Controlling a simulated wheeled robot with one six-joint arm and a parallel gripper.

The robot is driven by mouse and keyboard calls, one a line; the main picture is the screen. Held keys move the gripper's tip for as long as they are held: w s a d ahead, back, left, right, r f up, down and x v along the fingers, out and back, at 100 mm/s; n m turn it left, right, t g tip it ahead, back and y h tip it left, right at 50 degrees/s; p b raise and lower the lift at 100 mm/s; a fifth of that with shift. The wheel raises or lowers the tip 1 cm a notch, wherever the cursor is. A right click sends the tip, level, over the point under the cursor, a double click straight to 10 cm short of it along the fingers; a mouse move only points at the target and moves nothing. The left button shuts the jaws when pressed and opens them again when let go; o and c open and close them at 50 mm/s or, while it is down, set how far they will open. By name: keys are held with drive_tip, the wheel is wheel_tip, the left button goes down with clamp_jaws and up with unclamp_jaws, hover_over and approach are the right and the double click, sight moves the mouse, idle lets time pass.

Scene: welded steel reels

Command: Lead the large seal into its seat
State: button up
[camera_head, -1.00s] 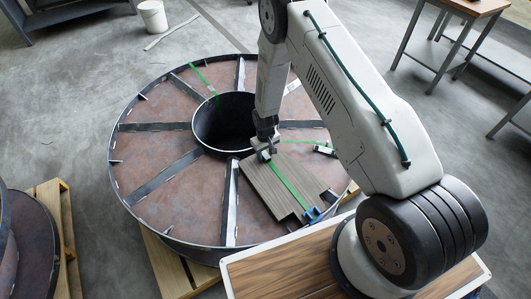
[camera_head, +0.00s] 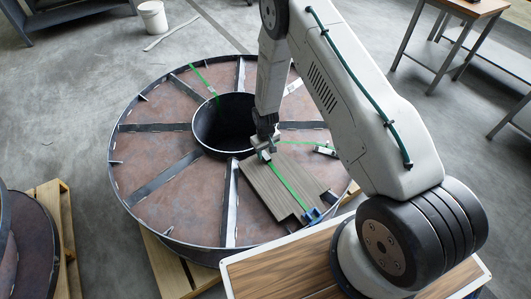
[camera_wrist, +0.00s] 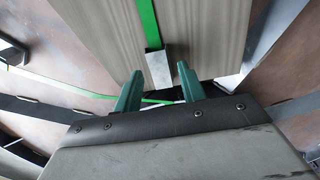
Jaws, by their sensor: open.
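A silver block-like metal seal (camera_wrist: 159,68) sits at the end of a green strap (camera_wrist: 148,22), which runs over a grey wood-grained board (camera_wrist: 100,25). My gripper (camera_wrist: 158,70) is open in the wrist view, with one green finger on each side of the seal and a gap to both. A blue piece (camera_head: 313,214) lies at the strap's other end. The seat cannot be clearly made out.
The board lies on a large spoked steel reel (camera_head: 165,150) with a dark open hub (camera_head: 222,125). Other green straps carry small metal pieces, one right of the hub (camera_head: 325,149).

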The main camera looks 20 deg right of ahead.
drive_tip(key=shift+r, duration=1)
drive_tip(key=o, duration=0.6)
drive_tip(key=o, duration=0.7)
